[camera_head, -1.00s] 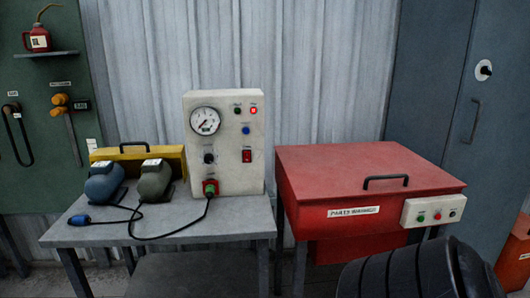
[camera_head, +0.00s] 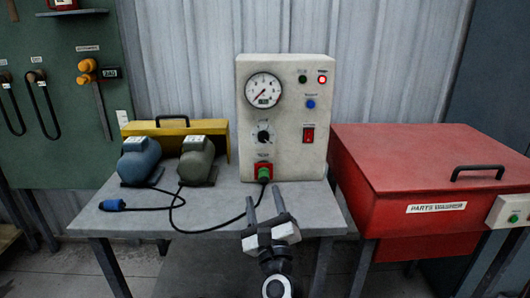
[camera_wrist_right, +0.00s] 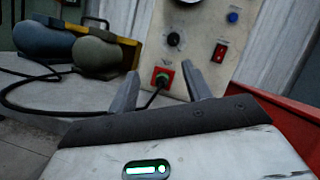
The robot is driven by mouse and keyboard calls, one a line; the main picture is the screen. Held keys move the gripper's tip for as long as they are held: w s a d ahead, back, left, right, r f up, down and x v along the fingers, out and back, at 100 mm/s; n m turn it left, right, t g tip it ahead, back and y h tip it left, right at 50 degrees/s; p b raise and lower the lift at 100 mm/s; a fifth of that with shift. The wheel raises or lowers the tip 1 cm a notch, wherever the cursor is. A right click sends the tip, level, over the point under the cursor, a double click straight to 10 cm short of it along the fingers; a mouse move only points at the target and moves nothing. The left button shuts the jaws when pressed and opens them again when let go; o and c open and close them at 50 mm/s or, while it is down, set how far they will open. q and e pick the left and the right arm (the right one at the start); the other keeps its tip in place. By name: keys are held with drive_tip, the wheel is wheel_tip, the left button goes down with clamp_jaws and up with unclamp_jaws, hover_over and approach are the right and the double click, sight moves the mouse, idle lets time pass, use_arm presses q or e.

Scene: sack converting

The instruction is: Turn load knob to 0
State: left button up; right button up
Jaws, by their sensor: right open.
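The load knob (camera_head: 264,137) is a small black dial on the front of the cream test panel (camera_head: 312,155), below the round gauge (camera_head: 263,90). It also shows in the right wrist view (camera_wrist_right: 174,39); its setting is too small to read. My right gripper (camera_head: 265,207) is open and empty, in front of the panel near the table's front edge. It is below the knob and apart from it. In the wrist view its two fingers (camera_wrist_right: 164,88) point toward the panel. My left gripper is not in view.
A green plug sits in a red socket (camera_head: 264,170) below the knob, its black cable crossing the grey table (camera_head: 225,212). A blue motor (camera_head: 139,161) and a green motor (camera_head: 197,165) stand left, before a yellow box (camera_head: 175,128). A red parts washer (camera_head: 420,170) stands right.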

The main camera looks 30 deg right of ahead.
sight(263, 139)
drive_tip(key=m, duration=0.1)
drive_tip(key=d+m+h, duration=0.1)
drive_tip(key=w+d+r+m+h, duration=0.1)
drive_tip(key=shift+m+g, duration=0.3)
drive_tip(key=shift+m, duration=0.1)
drive_tip(key=p+x, duration=0.1)
drive_tip(key=x, duration=1.4)
drive_tip(key=shift+w+d+f, duration=0.1)
drive_tip(key=shift+w+d, duration=0.05)
drive_tip(key=c, duration=1)
